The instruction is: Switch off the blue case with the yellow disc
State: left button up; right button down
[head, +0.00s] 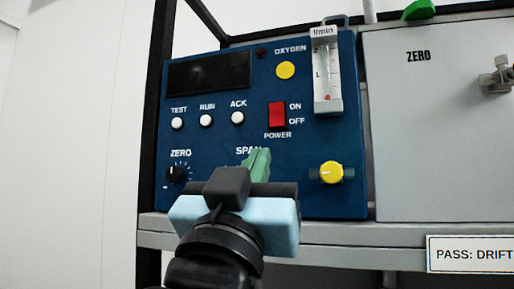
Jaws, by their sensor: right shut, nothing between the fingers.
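The blue case (220,140) stands on a shelf, with a yellow disc (285,70) on its upper right face under the word OXYGEN. A red power switch (277,114) sits below the disc, with ON and OFF printed beside it. My right gripper (258,160) is in front of the lower middle of the case, below and left of the switch. Its green fingers are shut with nothing between them. It covers the area under the word SPAN. I cannot tell whether the fingertips touch the panel. My left gripper is not in view.
The case also has a dark display (208,71), white buttons (206,120), a black ZERO knob (176,174), a yellow knob (331,172) and a flow meter (326,75). A grey case (430,140) stands to the right. A black rack post (150,120) is at left.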

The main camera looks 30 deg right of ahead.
jog(key=shift+v, duration=0.95)
jog(key=shift+s, duration=0.1)
